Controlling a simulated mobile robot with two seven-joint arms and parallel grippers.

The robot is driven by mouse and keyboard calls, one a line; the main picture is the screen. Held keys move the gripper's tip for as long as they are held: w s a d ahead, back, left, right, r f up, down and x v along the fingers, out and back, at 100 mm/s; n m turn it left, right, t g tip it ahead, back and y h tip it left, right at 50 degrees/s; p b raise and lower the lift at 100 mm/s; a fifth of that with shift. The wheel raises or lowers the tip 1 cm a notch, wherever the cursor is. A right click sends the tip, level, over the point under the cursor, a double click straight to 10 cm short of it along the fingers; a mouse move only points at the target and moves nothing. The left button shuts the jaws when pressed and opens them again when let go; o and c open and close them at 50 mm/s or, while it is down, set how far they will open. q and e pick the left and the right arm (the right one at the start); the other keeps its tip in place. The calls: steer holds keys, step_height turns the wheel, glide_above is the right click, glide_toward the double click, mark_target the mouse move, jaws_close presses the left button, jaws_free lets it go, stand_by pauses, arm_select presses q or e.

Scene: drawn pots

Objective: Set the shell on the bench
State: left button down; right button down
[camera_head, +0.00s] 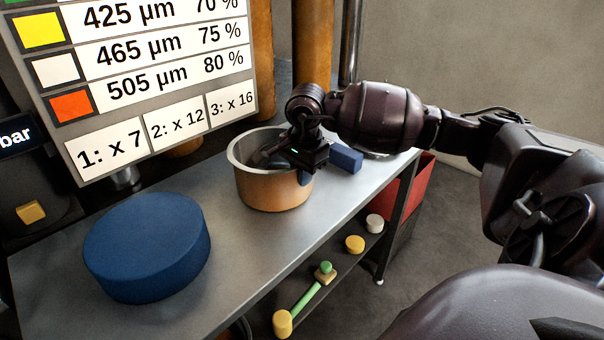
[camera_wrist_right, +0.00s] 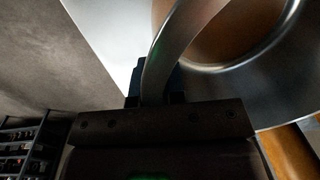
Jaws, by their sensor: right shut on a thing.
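The shell (camera_head: 272,190) is a round metal pot, copper-coloured outside and silvery inside, open side up. My right gripper (camera_head: 303,170) is shut on the right part of its rim. In the right wrist view the shell's rim (camera_wrist_right: 176,42) runs between the fingers, hidden below by the gripper body. The shell looks upright over the grey metal bench (camera_head: 232,255); I cannot tell whether its base touches the top. My left gripper is out of view.
A big blue disc (camera_head: 147,245) lies on the bench's near left. A blue block (camera_head: 346,158) lies right of the shell. A sign panel (camera_head: 140,85) stands behind at left, beside orange columns (camera_head: 312,45). A lower shelf holds small yellow pieces (camera_head: 355,244) and a green rod (camera_head: 305,299).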

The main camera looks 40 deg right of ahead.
steer(key=shift+f, duration=0.1)
steer(key=c, duration=1.2)
jaws_free()
steer(key=shift+r, duration=0.4)
steer(key=r, duration=1)
steer(key=shift+s+p, duration=0.35)
steer(key=shift+s+r, duration=0.1)
steer(key=shift+r, duration=0.65)
